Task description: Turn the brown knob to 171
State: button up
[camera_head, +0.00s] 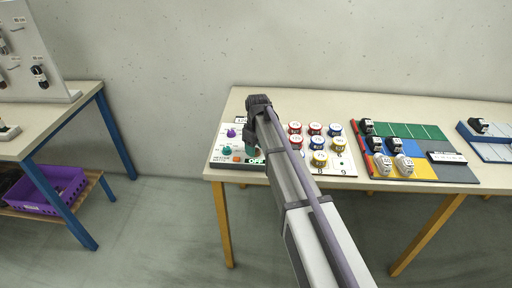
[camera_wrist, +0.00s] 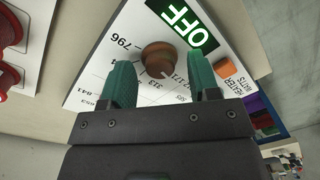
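The brown knob (camera_wrist: 159,59) stands on a white panel (camera_wrist: 118,62) with printed numbers around it, among them 796, 313 and 171. A green display (camera_wrist: 186,22) reading OFF is beside the knob. In the wrist view my gripper (camera_wrist: 166,84) is open, its two green fingers apart on either side of the knob's near side. Whether the fingers touch the knob I cannot tell. In the head view my gripper (camera_head: 252,142) is over the panel (camera_head: 222,158) and hides the brown knob.
An orange button (camera_wrist: 225,67) is by the display. Purple (camera_head: 231,133) and teal (camera_head: 227,150) knobs stand at the panel's left. Several red, yellow and blue round pieces (camera_head: 315,129) stand close on the right.

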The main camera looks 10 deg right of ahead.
aim_at(257, 149)
notch_tip(257, 149, up, 11)
jog(key=p, duration=1)
jog(key=shift+w+d+p, duration=0.15)
jog(key=shift+d+p, duration=0.05)
jog(key=shift+p, duration=0.2)
jog(key=shift+f, duration=0.1)
jog(key=s+d+m, duration=0.2)
jog(key=s+m, duration=0.5)
jog(key=s, duration=2)
jog(key=shift+s+d+m, duration=0.15)
jog(key=shift+s+m, duration=0.05)
jog(key=shift+m, duration=0.2)
